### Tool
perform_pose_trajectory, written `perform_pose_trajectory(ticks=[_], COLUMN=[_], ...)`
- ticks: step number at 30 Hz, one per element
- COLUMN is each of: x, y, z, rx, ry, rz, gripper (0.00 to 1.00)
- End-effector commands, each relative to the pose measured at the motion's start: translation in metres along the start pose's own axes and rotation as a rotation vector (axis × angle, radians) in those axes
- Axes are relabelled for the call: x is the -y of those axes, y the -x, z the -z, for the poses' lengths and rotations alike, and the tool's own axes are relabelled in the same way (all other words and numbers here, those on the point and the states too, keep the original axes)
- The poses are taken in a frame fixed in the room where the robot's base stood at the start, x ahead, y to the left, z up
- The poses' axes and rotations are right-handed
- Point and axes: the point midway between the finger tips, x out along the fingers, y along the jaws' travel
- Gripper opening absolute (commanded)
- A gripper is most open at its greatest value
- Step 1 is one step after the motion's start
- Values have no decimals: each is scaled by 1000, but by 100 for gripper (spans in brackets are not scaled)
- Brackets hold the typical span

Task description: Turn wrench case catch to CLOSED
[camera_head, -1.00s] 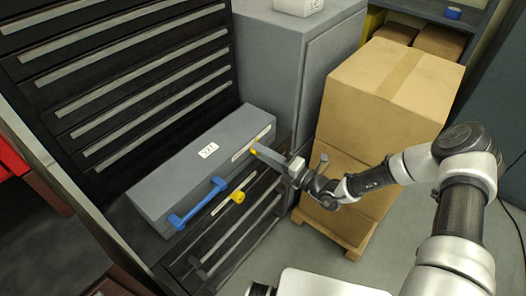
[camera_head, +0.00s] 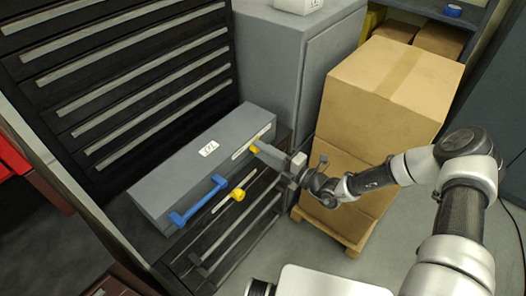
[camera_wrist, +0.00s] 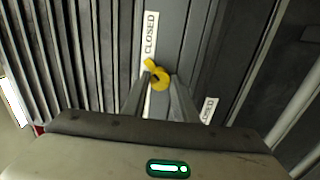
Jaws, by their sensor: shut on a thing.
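The wrench case (camera_head: 175,172) is a long grey box with a blue handle (camera_head: 199,201) and a small white label. It lies on a dark drawer cabinet. Its yellow catch (camera_head: 254,147) is at the right end of its front, by a pale label strip. In the wrist view the catch (camera_wrist: 160,82) sits between my fingertips, its narrow end pointing up and left toward a CLOSED label (camera_wrist: 150,32). My gripper (camera_head: 262,151) is shut on this catch; it also shows in the wrist view (camera_wrist: 160,90). The fingers hide part of the catch.
A second yellow catch (camera_head: 238,194) with a pale strip sits lower, on the cabinet front. Another label (camera_wrist: 208,110) shows at right in the wrist view. Stacked cardboard boxes (camera_head: 385,100) on a pallet stand right of my gripper. A grey cabinet (camera_head: 290,70) stands behind.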

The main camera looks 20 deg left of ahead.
Motion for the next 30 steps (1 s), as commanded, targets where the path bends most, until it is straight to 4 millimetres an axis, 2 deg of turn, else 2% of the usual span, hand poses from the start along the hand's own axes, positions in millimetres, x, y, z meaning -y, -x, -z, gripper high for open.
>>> perform_pose_trajectory(ticks=[1, 4, 13, 17, 20, 30], x=[1, 0, 0, 0, 0, 1], y=[0, 0, 1, 10, 26, 109], z=[0, 0, 0, -1, -2, -1], rx=[1, 1, 1, 2, 4, 4], ry=[-2, -1, 0, 1, 0, 1], rz=[1, 1, 0, 1, 1, 2], gripper=[28, 44, 45, 45, 45, 45])
